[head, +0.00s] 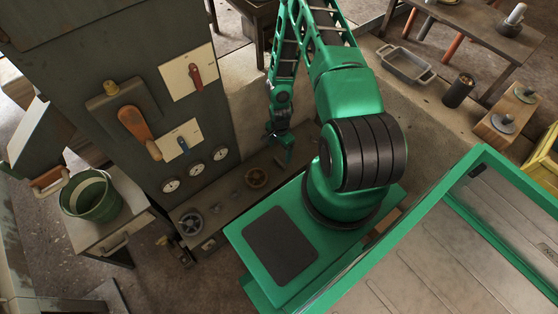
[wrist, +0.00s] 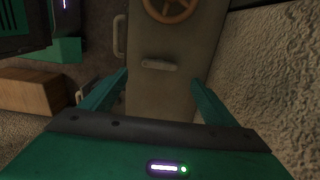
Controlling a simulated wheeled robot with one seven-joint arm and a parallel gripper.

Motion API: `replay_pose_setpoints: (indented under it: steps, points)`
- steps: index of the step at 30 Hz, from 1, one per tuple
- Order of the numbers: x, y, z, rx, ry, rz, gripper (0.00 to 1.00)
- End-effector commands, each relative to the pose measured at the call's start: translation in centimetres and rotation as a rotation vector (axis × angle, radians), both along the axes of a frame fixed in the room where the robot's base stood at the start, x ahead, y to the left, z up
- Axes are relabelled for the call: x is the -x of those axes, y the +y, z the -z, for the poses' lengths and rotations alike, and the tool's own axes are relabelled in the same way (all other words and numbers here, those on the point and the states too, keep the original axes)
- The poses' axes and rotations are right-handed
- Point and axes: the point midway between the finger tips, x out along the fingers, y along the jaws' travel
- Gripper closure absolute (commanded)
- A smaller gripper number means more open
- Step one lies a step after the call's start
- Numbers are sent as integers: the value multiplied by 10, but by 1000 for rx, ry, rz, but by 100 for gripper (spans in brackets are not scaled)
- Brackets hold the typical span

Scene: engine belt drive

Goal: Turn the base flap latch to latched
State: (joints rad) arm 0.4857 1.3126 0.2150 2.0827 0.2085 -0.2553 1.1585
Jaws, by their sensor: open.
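In the wrist view a grey-brown metal panel (wrist: 145,95) lies ahead of my gripper (wrist: 158,76). A short, pale bar handle (wrist: 159,64) sits crosswise on it, and it looks like the base flap latch. The two green fingers stand apart, one on each side of the bar in the picture, with nothing held between them. I cannot tell the gap between the fingertips and the bar. In the head view my gripper (head: 279,145) hangs over the low base ledge of the dark cabinet; the latch cannot be made out clearly there.
A bronze handwheel (wrist: 171,8) and an upright pull handle (wrist: 120,37) are close to the bar. A rough wall (wrist: 268,75) stands at right and a wooden block (wrist: 28,92) at left. The cabinet (head: 75,75) carries a red lever (head: 196,76), an orange lever (head: 138,128) and dials.

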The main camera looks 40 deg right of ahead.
Motion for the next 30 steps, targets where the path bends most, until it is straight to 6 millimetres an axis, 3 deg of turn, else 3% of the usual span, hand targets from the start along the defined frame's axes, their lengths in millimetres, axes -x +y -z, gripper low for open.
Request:
replay_pose_setpoints:
  steps: [9, 15, 29, 30]
  points:
    - [1, 0, 54, -1, 2, 1, 19]
    - [1, 0, 77, -1, 2, -1, 19]
    - [1, 0, 86, 0, 1, -1, 19]
    - [1, 0, 86, 0, 1, -1, 28]
